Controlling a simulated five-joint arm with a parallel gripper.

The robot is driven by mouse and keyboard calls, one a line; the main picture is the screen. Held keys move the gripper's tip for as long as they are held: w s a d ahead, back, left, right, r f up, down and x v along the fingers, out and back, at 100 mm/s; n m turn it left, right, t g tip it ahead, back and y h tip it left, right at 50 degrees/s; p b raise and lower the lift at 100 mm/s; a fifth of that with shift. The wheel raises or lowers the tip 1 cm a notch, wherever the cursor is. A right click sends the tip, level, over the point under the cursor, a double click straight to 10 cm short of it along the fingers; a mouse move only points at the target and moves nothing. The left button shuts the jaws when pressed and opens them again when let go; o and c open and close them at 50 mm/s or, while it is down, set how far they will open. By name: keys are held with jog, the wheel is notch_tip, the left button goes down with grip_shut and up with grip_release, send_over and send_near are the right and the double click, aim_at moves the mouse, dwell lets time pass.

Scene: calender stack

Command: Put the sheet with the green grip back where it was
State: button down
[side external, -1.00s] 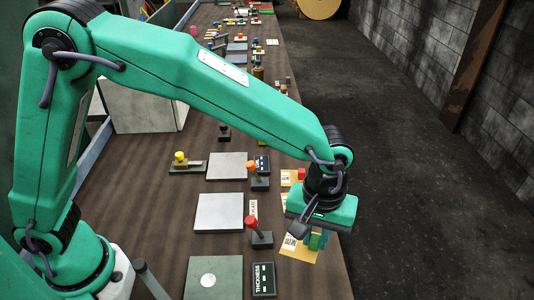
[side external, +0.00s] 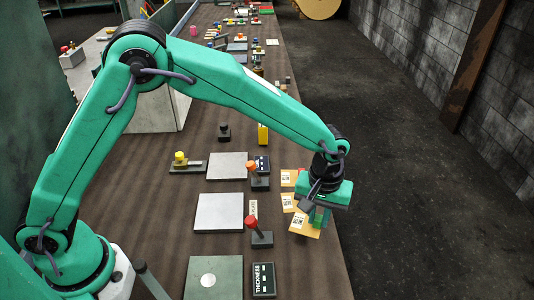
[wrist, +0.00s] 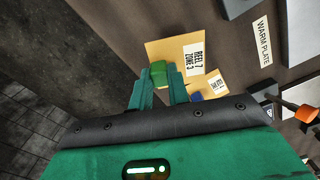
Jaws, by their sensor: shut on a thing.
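The tan sheet (side external: 301,228) carries a white printed label and lies under my gripper (side external: 319,216), near the table's right edge. In the wrist view its label on the sheet (wrist: 170,50) reads "REEL 7 ZONE 3". Its green grip (wrist: 158,72) sits between the fingertips of my gripper (wrist: 159,90), which is shut on it. I cannot tell whether the sheet is clear of the table. A second tan sheet (side external: 288,201) lies just beyond it, and a third (side external: 287,178) beyond that. A blue grip (wrist: 197,97) shows beside my jaws in the wrist view.
A red-knobbed lever (side external: 259,233), an orange-knobbed lever (side external: 255,174) and grey plates (side external: 219,212) stand left of the sheets. A "THICKNESS" block (side external: 263,280) lies nearer. The table's right edge is close, with dark floor (side external: 430,200) past it.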

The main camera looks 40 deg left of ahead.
aim_at(317, 227)
jog(key=shift+f, duration=1.9)
jog(key=shift+f, duration=0.15)
jog(key=c, duration=1.3)
grip_release()
jog(key=shift+c, duration=0.2)
notch_tip(317, 227, up, 12)
jog(key=shift+r, duration=0.1)
jog(key=shift+a+r, duration=0.1)
